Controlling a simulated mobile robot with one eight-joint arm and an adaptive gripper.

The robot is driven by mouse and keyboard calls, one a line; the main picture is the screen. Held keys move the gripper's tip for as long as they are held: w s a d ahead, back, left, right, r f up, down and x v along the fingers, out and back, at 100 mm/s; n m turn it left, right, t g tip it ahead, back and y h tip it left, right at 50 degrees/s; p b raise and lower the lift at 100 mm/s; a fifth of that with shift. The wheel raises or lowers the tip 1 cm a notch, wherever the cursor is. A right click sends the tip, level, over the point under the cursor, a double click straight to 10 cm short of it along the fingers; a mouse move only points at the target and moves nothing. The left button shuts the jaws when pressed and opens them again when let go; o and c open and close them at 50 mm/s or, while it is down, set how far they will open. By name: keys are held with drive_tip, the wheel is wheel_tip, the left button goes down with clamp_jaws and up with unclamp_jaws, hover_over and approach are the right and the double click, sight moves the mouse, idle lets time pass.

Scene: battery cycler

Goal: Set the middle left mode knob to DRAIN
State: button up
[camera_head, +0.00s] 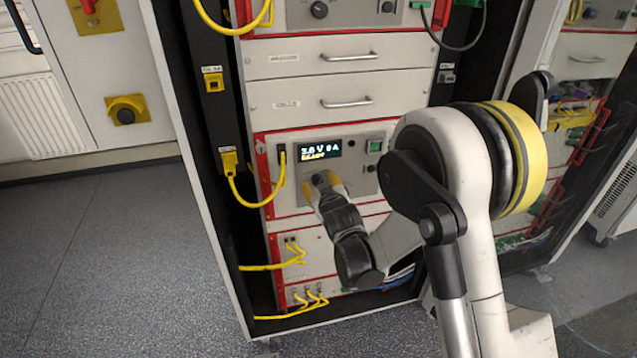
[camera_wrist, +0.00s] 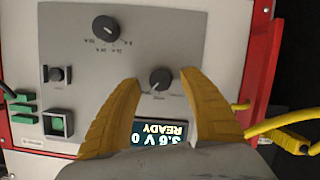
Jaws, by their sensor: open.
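The cycler panel (camera_head: 346,150) in the left rack has a lit display (camera_head: 320,151) that seems to read 3.6 V 0 A and READY. In the wrist view, which is upside down, the display (camera_wrist: 160,134) lies beside a small dark knob (camera_wrist: 160,79), apparently the mode knob. My gripper (camera_wrist: 161,77) is open, with one yellow finger on each side of this knob. I cannot tell whether the fingers touch it. No mode labels are legible around it. In the head view my gripper (camera_head: 322,184) is in front of the panel and hides the knob.
In the wrist view, a larger knob (camera_wrist: 106,28) with ampere marks, a small black switch (camera_wrist: 58,74) and a green button (camera_wrist: 58,124) share the panel. A yellow cable (camera_head: 243,200) loops at the panel's left. Drawers (camera_head: 348,102) are above; floor (camera_head: 100,260) is clear.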

drive_tip(key=v, duration=1)
drive_tip(key=shift+s, duration=0.35)
drive_tip(key=shift+d+r, duration=0.15)
drive_tip(key=shift+d, duration=0.05)
drive_tip(key=s+d+r+m+g+h, duration=0.3)
drive_tip(key=s+d+r, duration=0.5)
drive_tip(key=d, duration=0.4)
drive_tip(key=s+d+m+g, duration=0.1)
drive_tip(key=s+d+g, duration=0.1)
drive_tip(key=s, duration=0.8)
drive_tip(key=s+d+f+m+g, duration=0.1)
drive_tip(key=s+d, duration=0.3)
drive_tip(key=s, duration=0.6)
drive_tip(key=shift+d+m+g, duration=0.35)
drive_tip(key=shift+m+g, duration=0.15)
